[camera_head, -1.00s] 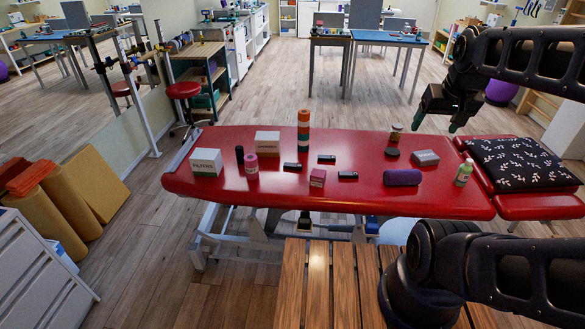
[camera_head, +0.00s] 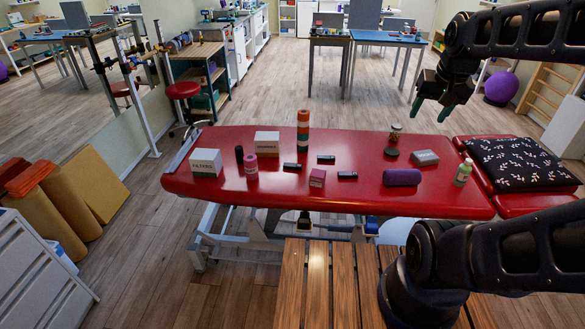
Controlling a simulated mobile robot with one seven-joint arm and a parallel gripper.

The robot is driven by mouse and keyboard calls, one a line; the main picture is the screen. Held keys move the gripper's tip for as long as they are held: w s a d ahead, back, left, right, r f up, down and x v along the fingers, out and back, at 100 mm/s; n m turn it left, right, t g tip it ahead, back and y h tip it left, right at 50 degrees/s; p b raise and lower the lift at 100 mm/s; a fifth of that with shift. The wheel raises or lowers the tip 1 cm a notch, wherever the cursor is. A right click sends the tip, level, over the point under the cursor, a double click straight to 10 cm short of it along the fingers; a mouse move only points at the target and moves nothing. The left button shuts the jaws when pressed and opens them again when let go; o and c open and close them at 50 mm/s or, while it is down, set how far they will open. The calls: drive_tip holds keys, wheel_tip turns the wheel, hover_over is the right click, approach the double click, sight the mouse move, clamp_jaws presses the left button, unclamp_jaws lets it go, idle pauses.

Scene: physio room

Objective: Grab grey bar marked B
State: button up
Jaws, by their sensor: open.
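Three small dark bars lie apart on the red treatment table (camera_head: 270,187): a left bar (camera_head: 292,166), a back bar (camera_head: 326,159) and a front bar (camera_head: 347,175). They look black or dark grey, and any letters on them are too small to read, so I cannot tell which is marked B. A grey block (camera_head: 425,157) lies farther right, with no readable letter. My gripper (camera_head: 429,108) is open and empty, pointing down, in the air beyond the table's back right part. It is well to the right of the three bars and touches nothing.
Around the bars stand a pink box (camera_head: 317,177), a pink bottle (camera_head: 251,168), a striped cylinder (camera_head: 303,130) and white boxes (camera_head: 206,162). A purple roll (camera_head: 402,177), a jar (camera_head: 395,132) and a green-white bottle (camera_head: 463,172) are on the right. A slatted wooden bench (camera_head: 318,270) is in front.

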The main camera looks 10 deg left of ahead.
drive_tip(key=w+a+m+g, duration=0.1)
drive_tip(key=w+a+m, duration=0.2)
drive_tip(key=w, duration=0.5)
drive_tip(key=w+a+m+g, duration=0.1)
drive_tip(key=w+a+m, duration=0.15)
drive_tip(key=w, duration=0.65)
drive_tip(key=m+g+h, duration=0.3)
drive_tip(key=m+h, duration=0.2)
drive_tip(key=m, duration=0.7)
hover_over(292, 165)
drive_tip(key=a, duration=0.2)
drive_tip(key=f, duration=4.4)
drive_tip(key=shift+w+d+f, duration=0.15)
drive_tip(key=shift+w+f, duration=0.1)
drive_tip(key=shift+x, duration=2.05)
drive_tip(key=shift+f, duration=0.2)
drive_tip(key=c, duration=1.1)
